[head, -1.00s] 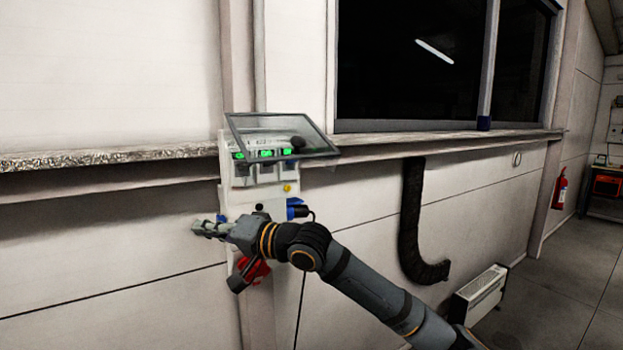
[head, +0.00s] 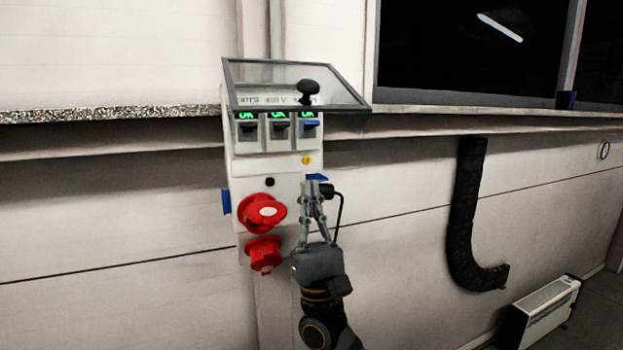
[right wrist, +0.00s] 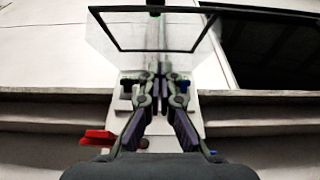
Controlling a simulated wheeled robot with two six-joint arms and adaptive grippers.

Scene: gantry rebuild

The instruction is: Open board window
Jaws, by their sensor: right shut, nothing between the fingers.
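The board window (head: 270,84) is a clear dark-framed flap with a black knob (head: 308,88). It is swung up and tilted out from the top of the white electrical board (head: 283,168). Below it several breakers show green displays. The window also shows in the right wrist view (right wrist: 125,29), above the gripper. My right gripper (head: 313,184) is shut and empty, pointing up in front of the board's lower right part, below the window. In the right wrist view the fingertips (right wrist: 160,70) overlap the board. My left gripper is not in view.
Red sockets (head: 262,213) stick out at the board's lower left, beside my gripper. A black cable (head: 340,215) hangs just right of it. A ledge (head: 120,113) runs along the wall. A black duct (head: 465,215) and a heater (head: 540,313) are farther right.

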